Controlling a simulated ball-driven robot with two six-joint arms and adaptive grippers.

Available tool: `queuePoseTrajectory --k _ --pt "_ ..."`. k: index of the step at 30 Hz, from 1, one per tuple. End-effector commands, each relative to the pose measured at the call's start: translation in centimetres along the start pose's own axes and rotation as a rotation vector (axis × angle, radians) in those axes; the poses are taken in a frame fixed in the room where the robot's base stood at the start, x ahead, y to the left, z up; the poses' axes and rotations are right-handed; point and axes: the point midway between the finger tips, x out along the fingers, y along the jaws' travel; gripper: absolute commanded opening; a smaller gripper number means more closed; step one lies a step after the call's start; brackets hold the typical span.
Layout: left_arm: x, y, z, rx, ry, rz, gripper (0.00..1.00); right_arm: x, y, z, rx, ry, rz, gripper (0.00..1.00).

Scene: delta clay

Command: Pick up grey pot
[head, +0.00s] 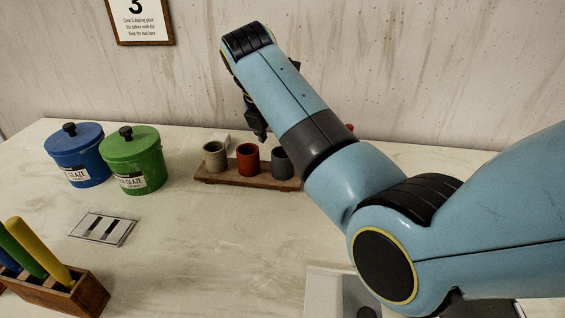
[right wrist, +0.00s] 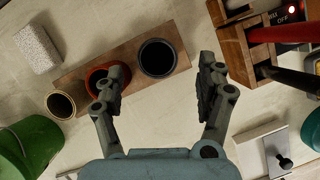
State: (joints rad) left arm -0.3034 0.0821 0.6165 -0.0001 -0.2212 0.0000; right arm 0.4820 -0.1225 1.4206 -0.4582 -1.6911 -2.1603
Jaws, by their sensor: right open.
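The grey pot (head: 281,164) stands upright at the right end of a row of three on a wooden board (head: 230,182), partly covered by my right arm in the head view. In the right wrist view the dark-mouthed grey pot (right wrist: 158,58) lies beyond and between my fingertips. My right gripper (right wrist: 163,82) is open and empty, with the red pot (right wrist: 97,76) close behind its left finger. In the head view my right gripper (head: 256,128) hangs above and behind the row, mostly hidden by its own arm. My left gripper is out of view.
A beige pot (head: 214,157) stands left of the red one. A white block (right wrist: 38,48) lies behind the board. Blue (head: 78,158) and green (head: 135,162) lidded glaze tubs stand to the left.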

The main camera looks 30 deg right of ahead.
Motion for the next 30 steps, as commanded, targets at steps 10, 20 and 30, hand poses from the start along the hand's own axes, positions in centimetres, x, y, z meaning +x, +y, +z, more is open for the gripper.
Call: queuePoseTrajectory --k 10,20,30 --pt "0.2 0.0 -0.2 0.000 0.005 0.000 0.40 4.1 0.2 -0.6 -0.002 0.001 -0.002 0.73" --pt "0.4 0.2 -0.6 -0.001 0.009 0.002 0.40 6.3 0.3 -0.6 0.000 0.001 0.001 0.73" --pt "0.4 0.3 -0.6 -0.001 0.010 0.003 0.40 6.3 0.3 -0.6 0.000 0.001 0.001 0.42"
